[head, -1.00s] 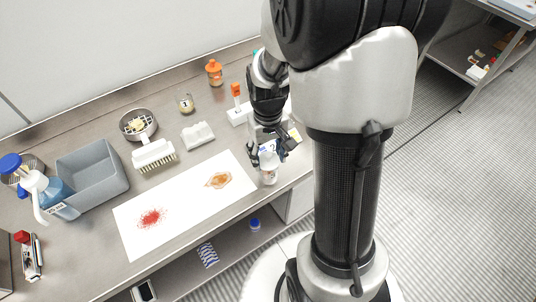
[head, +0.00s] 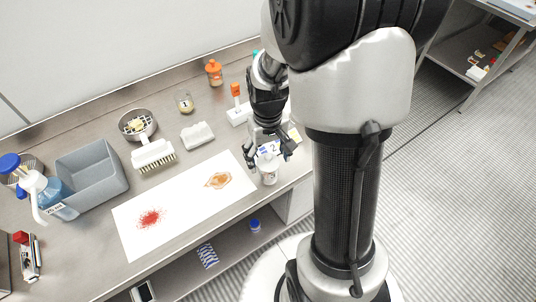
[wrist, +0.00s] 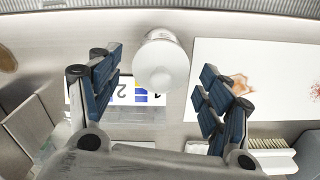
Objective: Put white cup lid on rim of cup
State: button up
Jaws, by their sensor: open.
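The white cup lid (wrist: 160,68) is a round white disc with a small knob, in the upper middle of the wrist view. It lies over the top of the pale cup (wrist: 161,36), whose side shows just beyond it; I cannot tell if it is fully seated. In the head view the cup (head: 269,179) stands upright near the table's front edge, beside the white sheet. My gripper (head: 271,156) is just above the cup, fingers pointing down. In the wrist view my gripper (wrist: 160,82) is open, with its fingers spread on both sides of the lid, apart from it.
A white sheet (head: 180,209) with red and orange-brown powder patches lies left of the cup. A numbered card (wrist: 121,91) is close to the left finger. A brush (head: 153,154), a grey bin (head: 105,183) and several jars stand farther left and back.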

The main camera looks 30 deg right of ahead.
aim_at(268, 155)
notch_tip(268, 155, up, 13)
jog(key=p, duration=0.5)
jog(key=s+a+r+n+t, duration=0.2)
jog(key=s+a+r+t, duration=0.2)
jog(key=s+a+r, duration=0.6)
jog(key=s+r, duration=0.1)
jog(key=s, duration=0.3)
jog(key=shift+a+t, duration=0.3)
jog(key=shift+a, duration=0.05)
